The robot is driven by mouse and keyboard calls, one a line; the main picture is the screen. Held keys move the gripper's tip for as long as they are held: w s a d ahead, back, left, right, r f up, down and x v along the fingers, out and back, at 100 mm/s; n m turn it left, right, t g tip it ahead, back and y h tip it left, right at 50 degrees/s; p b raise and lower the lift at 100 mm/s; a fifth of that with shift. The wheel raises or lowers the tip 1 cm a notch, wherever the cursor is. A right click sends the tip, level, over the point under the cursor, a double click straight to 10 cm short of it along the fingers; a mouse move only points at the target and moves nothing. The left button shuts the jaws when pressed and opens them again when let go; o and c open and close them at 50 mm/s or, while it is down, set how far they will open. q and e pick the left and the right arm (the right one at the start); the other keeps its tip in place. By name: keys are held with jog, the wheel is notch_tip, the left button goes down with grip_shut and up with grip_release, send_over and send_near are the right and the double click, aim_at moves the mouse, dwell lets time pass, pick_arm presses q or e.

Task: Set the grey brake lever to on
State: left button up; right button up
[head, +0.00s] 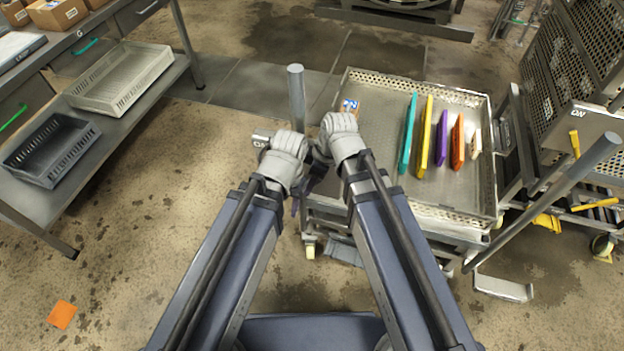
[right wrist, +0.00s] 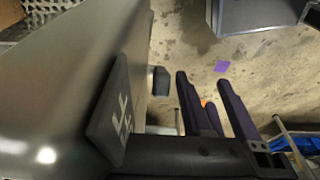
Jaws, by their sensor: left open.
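A grey upright rod (head: 297,98), which looks like the brake lever, stands at the left end of the metal tray trolley (head: 385,90). Its foot is hidden behind my left wrist. A small ON plate (head: 262,139) shows just left of that wrist. My left gripper (head: 300,193) is open and low at the trolley's near left corner, mostly hidden by its wrist. My right gripper (head: 319,165) is close beside it, mostly hidden in the head view. In the right wrist view its dark fingers (right wrist: 212,105) are apart, with no lever between them.
A second thick grey lever (head: 550,200) leans at the trolley's right side. Colored slabs (head: 427,137) stand on the tray. A perforated cart with an ON plate (head: 592,117) is at right. A shelf with a dark crate (head: 50,150) is at left. The floor in front is open.

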jog(key=p+v, duration=0.7)
jog(key=v, duration=0.1)
jog(key=shift+p, duration=0.3)
jog(key=shift+f, duration=0.1)
